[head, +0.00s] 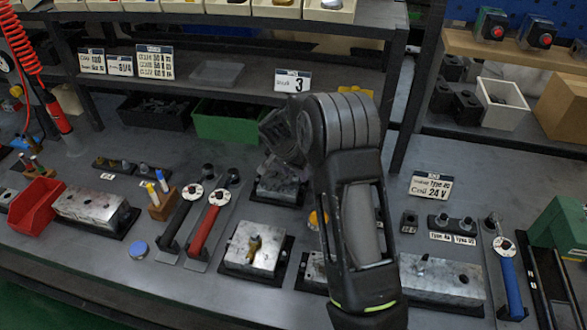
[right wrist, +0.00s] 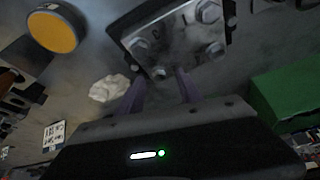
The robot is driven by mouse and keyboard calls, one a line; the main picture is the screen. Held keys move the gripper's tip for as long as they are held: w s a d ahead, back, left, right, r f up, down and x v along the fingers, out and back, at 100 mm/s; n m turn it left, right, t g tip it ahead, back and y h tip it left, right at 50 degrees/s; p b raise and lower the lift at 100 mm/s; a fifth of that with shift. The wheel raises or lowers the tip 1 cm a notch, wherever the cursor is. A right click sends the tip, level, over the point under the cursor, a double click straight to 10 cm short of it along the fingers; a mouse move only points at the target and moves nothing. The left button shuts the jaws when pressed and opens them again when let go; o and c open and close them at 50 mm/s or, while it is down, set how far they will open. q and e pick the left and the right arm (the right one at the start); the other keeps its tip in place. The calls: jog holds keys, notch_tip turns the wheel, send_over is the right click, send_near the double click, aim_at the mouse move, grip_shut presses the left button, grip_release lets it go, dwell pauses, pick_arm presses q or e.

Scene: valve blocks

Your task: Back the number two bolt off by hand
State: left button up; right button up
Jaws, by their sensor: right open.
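The right wrist view shows a metal valve block (right wrist: 178,36) with hex bolts at its corners. My right gripper's fingertips are not clear there. My left gripper is not in view.
A green bin (head: 228,122) stands behind the block. A white crumpled cloth (right wrist: 108,88) and a round yellow-topped thing (right wrist: 52,31) lie near it. Another block (head: 243,258) with a brass fitting is in front.

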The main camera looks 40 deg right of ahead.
jog(key=shift+c, duration=0.4)
grip_shut()
jog(key=n, duration=0.2)
jog(key=n+t, duration=0.1)
jog(key=n, duration=0.1)
jog(key=shift+s+d+y, duration=0.15)
jog(key=shift+s+y, duration=0.05)
jog(key=shift+y, duration=0.2)
jog(key=n+y, duration=0.1)
jog(key=n, duration=0.2)
jog(key=n+t+y, duration=0.1)
jog(key=n, duration=0.1)
jog(key=shift+s+d+n, duration=0.1)
jog(key=shift+d+n, duration=0.1)
jog(key=shift+n, duration=0.2)
jog(key=n+y, duration=0.1)
jog(key=n, duration=0.2)
jog(key=n+y, duration=0.1)
jog(key=n, duration=0.1)
jog(key=shift+d+n, duration=0.15)
jog(key=shift+n, duration=0.25)
jog(key=n+y, duration=0.1)
jog(key=n, duration=0.2)
jog(key=n+y, duration=0.1)
jog(key=n, duration=0.2)
jog(key=shift+d+g, duration=0.2)
jog(key=shift+g, duration=0.1)
